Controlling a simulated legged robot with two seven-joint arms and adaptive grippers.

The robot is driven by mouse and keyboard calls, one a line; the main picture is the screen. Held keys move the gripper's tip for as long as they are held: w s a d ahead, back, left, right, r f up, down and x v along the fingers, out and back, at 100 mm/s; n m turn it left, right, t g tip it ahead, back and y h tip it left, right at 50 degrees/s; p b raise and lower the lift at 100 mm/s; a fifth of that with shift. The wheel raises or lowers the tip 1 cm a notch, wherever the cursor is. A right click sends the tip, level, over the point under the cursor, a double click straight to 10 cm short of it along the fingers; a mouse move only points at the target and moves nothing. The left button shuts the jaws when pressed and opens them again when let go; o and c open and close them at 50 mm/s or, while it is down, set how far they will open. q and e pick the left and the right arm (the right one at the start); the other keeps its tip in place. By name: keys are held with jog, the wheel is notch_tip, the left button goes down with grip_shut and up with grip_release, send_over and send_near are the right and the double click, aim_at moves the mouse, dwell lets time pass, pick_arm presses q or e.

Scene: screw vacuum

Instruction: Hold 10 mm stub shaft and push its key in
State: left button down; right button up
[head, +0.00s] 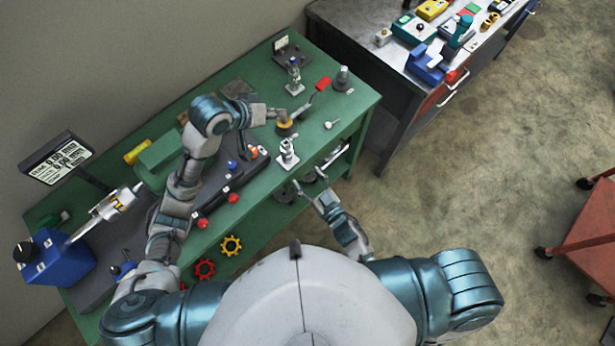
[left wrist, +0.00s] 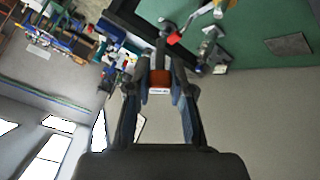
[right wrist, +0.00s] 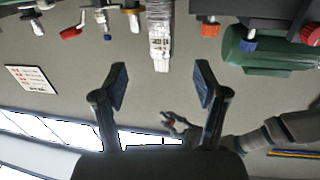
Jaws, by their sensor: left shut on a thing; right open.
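My left gripper (head: 276,113) is above the green bench, beside a yellow-and-dark round part (head: 285,127). In the left wrist view its fingers are shut on a small reddish-brown piece (left wrist: 160,78) with a pale lower edge. I cannot tell whether this piece is the stub shaft or its key. My right gripper (head: 311,187) is open and empty at the bench's front edge. In the right wrist view its fingers (right wrist: 160,85) stand wide apart, with a pale upright fixture (right wrist: 159,35) beyond them. A small silver part (head: 332,124) lies on the bench at right.
A small white fixture (head: 287,154) stands near the front edge of the green bench (head: 352,105). A red-handled tool (head: 322,84), a grey cone-shaped part (head: 343,78) and a small stand (head: 294,76) are behind. A blue box (head: 50,258) is at far left.

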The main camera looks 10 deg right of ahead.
aim_at(290, 155)
jog(key=x, duration=0.8)
jog(key=r+x, duration=0.1)
jog(key=x, duration=0.3)
jog(key=shift+a, duration=0.15)
